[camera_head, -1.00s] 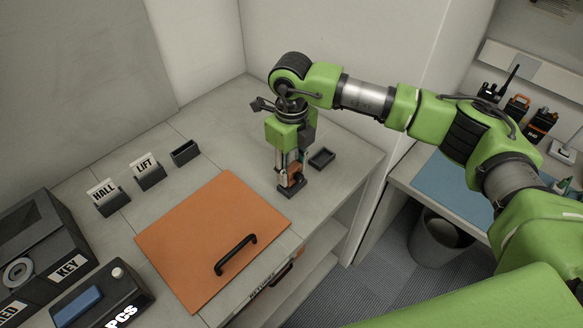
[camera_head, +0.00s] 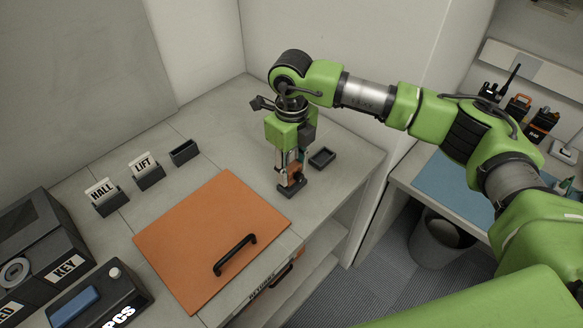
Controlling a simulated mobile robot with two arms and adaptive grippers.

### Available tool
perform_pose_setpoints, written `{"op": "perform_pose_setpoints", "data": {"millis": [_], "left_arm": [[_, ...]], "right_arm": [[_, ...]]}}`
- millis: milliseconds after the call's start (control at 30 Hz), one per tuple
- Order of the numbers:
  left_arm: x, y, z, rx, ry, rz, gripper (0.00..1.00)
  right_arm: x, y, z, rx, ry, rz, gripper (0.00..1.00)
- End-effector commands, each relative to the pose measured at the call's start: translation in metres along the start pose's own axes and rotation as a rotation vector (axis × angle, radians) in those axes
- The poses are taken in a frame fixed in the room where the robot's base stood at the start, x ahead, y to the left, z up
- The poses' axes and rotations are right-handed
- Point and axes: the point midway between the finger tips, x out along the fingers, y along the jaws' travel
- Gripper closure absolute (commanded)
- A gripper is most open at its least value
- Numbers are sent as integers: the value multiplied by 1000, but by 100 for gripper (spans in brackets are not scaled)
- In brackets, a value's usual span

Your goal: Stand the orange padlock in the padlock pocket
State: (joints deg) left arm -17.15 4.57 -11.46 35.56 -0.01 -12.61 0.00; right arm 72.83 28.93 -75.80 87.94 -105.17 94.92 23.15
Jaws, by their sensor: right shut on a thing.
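My right gripper (camera_head: 290,172) points down at the right part of the grey counter, beyond the orange panel. It is shut on the orange padlock (camera_head: 297,174), which shows as a small orange patch between the fingers. The padlock is right above a small dark pocket (camera_head: 291,192) on the counter. The fingers hide much of the padlock, and I cannot tell whether it rests in that pocket or just above it. My left gripper is not in view.
An empty dark tray (camera_head: 322,158) lies just right of the gripper. The orange panel (camera_head: 200,232) with a black handle (camera_head: 235,255) covers the counter's front. HALL (camera_head: 104,193) and LIFT (camera_head: 145,168) card holders and another dark pocket (camera_head: 184,152) stand at left. The counter behind the gripper is clear.

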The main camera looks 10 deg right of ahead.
Motion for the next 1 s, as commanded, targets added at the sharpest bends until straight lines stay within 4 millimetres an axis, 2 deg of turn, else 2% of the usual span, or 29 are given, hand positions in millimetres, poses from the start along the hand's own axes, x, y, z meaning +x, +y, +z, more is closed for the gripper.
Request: {"op": "perform_pose_setpoints", "data": {"millis": [1000], "left_arm": [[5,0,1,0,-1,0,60]], "right_arm": [[-1,0,0,0,-2,-1,97]]}}
